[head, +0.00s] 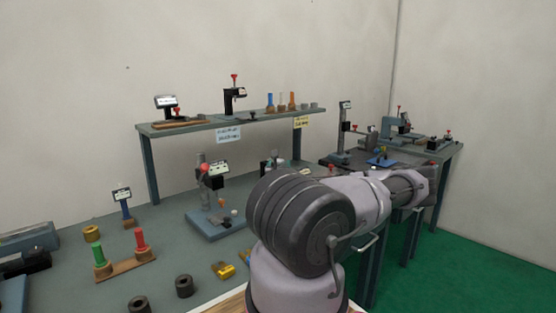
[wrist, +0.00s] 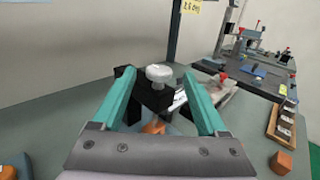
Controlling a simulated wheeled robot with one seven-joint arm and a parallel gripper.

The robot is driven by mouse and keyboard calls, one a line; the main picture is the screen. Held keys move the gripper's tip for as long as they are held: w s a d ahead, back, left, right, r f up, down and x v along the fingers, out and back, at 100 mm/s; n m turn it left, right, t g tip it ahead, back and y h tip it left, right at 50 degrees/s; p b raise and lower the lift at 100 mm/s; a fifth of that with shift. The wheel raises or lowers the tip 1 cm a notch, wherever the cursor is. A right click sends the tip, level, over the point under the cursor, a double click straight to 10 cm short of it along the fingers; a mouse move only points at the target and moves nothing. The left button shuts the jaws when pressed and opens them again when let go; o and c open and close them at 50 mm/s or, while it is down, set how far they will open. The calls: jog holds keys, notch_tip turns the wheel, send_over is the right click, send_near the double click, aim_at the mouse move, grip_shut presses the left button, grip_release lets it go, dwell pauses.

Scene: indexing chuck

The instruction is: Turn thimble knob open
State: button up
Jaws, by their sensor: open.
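In the wrist view, my gripper (wrist: 157,82) is open, with its two teal fingers apart. A pale, rounded metal knob (wrist: 159,72), which looks like the thimble knob, stands between the fingertips, above a black block. Gaps show on both sides of the knob, and I see no finger closed on it. Dark parts lie close by both fingertips; I cannot tell whether they touch. An orange piece (wrist: 154,128) shows lower between the fingers. In the head view, my arm hides the gripper and most of the device behind it.
A raised shelf (head: 190,128) with several gauges stands at the back of the bench. A stand (head: 212,222) and black rings (head: 184,286) are on the bench left of my arm. The wrist view shows a wooden tray (wrist: 281,122) and an orange block (wrist: 283,163) at right.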

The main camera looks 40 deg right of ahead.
jog(key=x, duration=0.7)
jog(key=shift+w+d, duration=0.2)
jog(key=shift+w, duration=0.05)
grip_shut()
